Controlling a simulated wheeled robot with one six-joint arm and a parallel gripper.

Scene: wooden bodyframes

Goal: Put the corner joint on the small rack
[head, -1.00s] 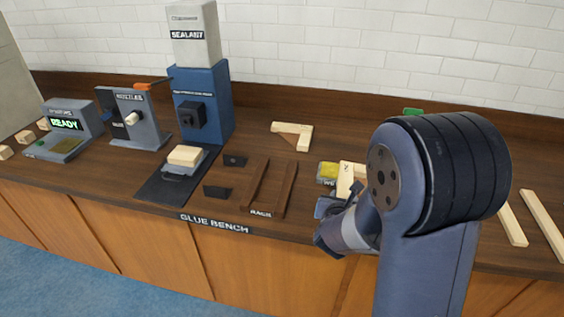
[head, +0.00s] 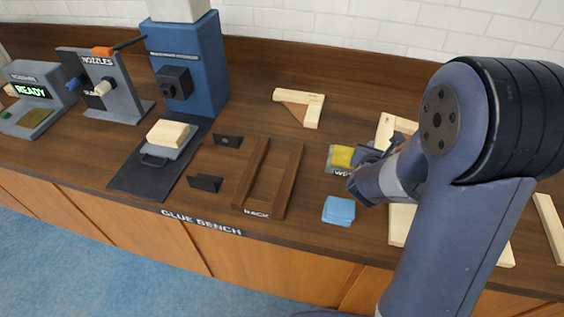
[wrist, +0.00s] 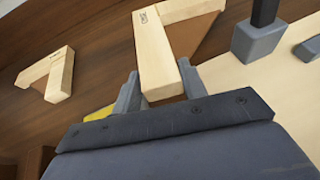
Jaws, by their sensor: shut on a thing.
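My gripper (wrist: 160,88) is shut on a corner joint (wrist: 158,50), an L of pale wood with a brown triangular gusset. Its two fingers clasp one leg of the L. In the head view my gripper (head: 374,158) is right of the rack, and the held joint (head: 386,128) is partly hidden behind it. The rack (head: 251,172) is two parallel dark wooden rails on the bench with a RACK label at the front. Nothing lies on the rails. I cannot tell whether the held joint touches the bench.
A second corner joint (head: 313,110) lies behind the rack. A yellow sponge (head: 341,156) and a blue cloth (head: 339,210) lie between rack and gripper. Two small black brackets (head: 206,183) and the blue sealant machine (head: 188,65) stand left. Pale wood pieces (head: 548,222) lie right.

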